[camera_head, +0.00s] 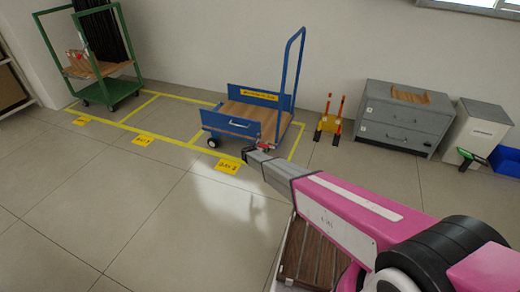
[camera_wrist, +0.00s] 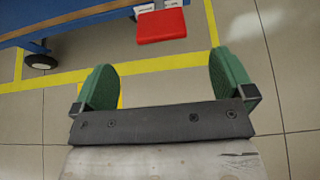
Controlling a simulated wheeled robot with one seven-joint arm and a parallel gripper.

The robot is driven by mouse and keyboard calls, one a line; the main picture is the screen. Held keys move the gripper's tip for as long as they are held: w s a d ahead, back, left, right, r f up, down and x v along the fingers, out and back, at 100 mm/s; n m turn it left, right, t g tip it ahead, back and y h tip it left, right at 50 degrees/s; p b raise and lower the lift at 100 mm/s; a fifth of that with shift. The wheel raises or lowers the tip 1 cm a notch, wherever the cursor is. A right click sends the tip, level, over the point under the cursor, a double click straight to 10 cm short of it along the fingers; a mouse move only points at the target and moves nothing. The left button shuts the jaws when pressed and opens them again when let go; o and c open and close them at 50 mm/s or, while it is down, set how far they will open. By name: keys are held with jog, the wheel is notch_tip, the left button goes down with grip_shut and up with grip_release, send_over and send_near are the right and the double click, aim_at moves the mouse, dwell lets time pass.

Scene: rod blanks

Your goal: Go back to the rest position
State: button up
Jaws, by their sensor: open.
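My gripper (camera_wrist: 166,85) shows in the wrist view with its two green fingers spread wide apart and nothing between them. In the head view my pink arm reaches from the lower right toward the blue cart (camera_head: 229,123), and the gripper end is at the cart's front right corner. A red block-like part (camera_wrist: 160,25) is just beyond the fingers in the wrist view, at the cart's blue edge (camera_wrist: 75,22). A small red part also shows by the arm's end in the head view (camera_head: 264,146).
A green cart (camera_head: 110,92) holding dark rods stands at the back left. Yellow floor lines and labels (camera_head: 227,167) mark bays. The left floor is clear.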

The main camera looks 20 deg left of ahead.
dwell(0.4)
jog(key=s+d+r+m+g+h, duration=0.1)
jog(key=s+d+r+m+g, duration=0.15)
jog(key=d+r+m, duration=0.65)
jog(key=s+d+r+m+g+h, duration=0.1)
jog(key=s+d+m+g+h, duration=0.15)
jog(key=d, duration=1.25)
jog(key=s+d+r+m+g+h, duration=0.1)
jog(key=s+d+r+m, duration=0.35)
jog(key=d, duration=0.75)
jog(key=s+d+r+m+g+y, duration=0.2)
jog(key=s+d+r+m+g, duration=0.1)
jog(key=s+d+r+m, duration=0.4)
jog(key=s+d+r+m+g+y, duration=0.3)
jog(key=s+d+r+m, duration=0.4)
jog(key=s+d+m, duration=0.5)
jog(key=s, duration=0.4)
jog(key=shift+s+d+r, duration=0.25)
jog(key=shift+d+r, duration=0.05)
jog(key=shift+r, duration=0.1)
